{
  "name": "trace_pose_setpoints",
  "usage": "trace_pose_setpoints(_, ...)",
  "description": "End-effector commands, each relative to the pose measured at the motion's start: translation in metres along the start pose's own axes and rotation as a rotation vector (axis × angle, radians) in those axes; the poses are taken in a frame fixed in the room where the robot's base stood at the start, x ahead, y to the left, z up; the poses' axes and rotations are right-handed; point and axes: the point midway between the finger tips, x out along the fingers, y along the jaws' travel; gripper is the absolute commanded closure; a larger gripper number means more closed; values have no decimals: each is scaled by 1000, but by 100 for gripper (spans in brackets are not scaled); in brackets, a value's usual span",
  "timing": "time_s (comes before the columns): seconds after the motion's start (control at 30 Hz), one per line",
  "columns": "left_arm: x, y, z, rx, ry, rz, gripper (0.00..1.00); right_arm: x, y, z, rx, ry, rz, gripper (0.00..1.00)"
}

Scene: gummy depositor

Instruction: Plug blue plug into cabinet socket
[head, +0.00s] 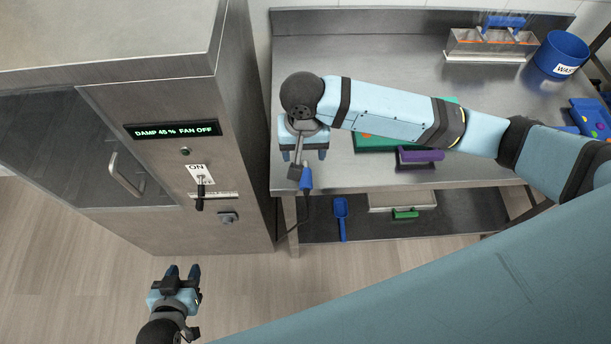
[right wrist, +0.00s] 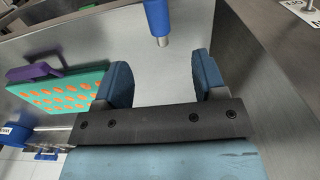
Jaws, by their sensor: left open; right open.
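The blue plug (head: 306,180) is at the front left edge of the steel table, with a dark cable running down from it. In the right wrist view the blue plug (right wrist: 157,17) has a metal tip and lies beyond the fingertips, roughly between them. My right gripper (head: 304,155) is open and empty just behind the plug; it also shows in the right wrist view (right wrist: 164,62). The cabinet socket (head: 228,217) is a small grey fitting low on the front of the steel cabinet (head: 235,120). My left gripper (head: 183,272) is open and empty, low in front of the cabinet.
A black-handled switch (head: 200,195) under an ON label sits left of the socket. The table (head: 350,60) holds a green tray (head: 375,145), a purple-handled tool (head: 420,156) and a blue waste bin (head: 562,54). A blue scoop (head: 341,218) is on the lower shelf.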

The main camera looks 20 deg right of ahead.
Motion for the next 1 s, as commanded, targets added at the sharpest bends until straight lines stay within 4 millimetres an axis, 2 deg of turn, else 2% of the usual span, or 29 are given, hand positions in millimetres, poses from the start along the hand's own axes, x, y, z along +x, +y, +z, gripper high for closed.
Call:
trace_pose_setpoints(0.1,-1,0,-1,1,0,0,57,26,1,1,1,-2,3,35)
trace_pose_setpoints(0.23,-2,0,-2,1,0,0,57,47,0,0,0,-1,0,35)
trace_pose_setpoints(0.47,-2,0,-3,1,0,0,57,64,0,0,-2,0,-1,35)
trace_pose_setpoints(0.8,-8,-1,-8,2,-1,-3,57,108,4,0,-2,1,-1,35)
trace_pose_setpoints(1.0,-8,-1,-7,2,-2,-4,57,113,4,0,-3,2,-3,35)
